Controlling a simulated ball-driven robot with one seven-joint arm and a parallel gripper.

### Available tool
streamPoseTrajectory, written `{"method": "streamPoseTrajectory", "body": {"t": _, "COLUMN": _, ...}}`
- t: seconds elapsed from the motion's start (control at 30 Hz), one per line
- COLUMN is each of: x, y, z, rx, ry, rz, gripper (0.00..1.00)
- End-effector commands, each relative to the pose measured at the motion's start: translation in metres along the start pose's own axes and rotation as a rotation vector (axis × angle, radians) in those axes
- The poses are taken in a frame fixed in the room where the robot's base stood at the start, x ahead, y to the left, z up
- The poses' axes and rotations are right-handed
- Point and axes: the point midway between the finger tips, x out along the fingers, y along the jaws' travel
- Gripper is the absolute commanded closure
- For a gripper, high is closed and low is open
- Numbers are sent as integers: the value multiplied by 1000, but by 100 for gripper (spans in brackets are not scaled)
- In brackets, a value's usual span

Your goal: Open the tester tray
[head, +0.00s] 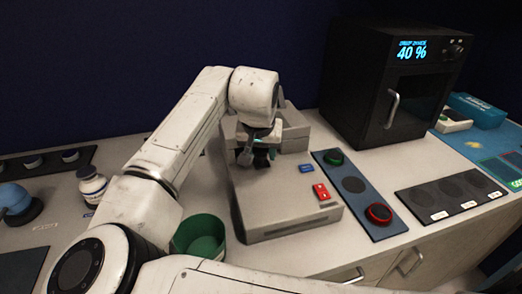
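A pale grey box-shaped machine (285,205), which looks like the tester, stands on the counter in the middle of the head view. It has a raised back part, a small blue button (306,168) and a red part (321,191) on top, and a dark slot low on its front face. No tray is seen standing out from it. My gripper (258,160) is over the machine's top, left of the blue button. Its fingers are dark and small here; I cannot tell whether they touch the machine or are open. My arm hides part of the machine's back.
A green bin (199,237) stands close left of the machine. Right of it lies a panel (354,190) with green and red round buttons. A black oven-like unit (396,85) reading 40 % stands behind. A white bottle (91,184) is at left. Free counter lies before the black unit.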

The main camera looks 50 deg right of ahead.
Motion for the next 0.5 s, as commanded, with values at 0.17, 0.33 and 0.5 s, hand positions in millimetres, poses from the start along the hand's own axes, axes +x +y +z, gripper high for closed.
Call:
{"method": "streamPoseTrajectory", "body": {"t": 0.17, "x": 0, "y": 0, "z": 0, "rx": 0, "ry": 0, "rz": 0, "gripper": 69}}
{"method": "streamPoseTrajectory", "body": {"t": 0.33, "x": 0, "y": 0, "z": 0, "rx": 0, "ry": 0, "rz": 0, "gripper": 86}}
{"method": "streamPoseTrajectory", "body": {"t": 0.5, "x": 0, "y": 0, "z": 0, "rx": 0, "ry": 0, "rz": 0, "gripper": 100}}
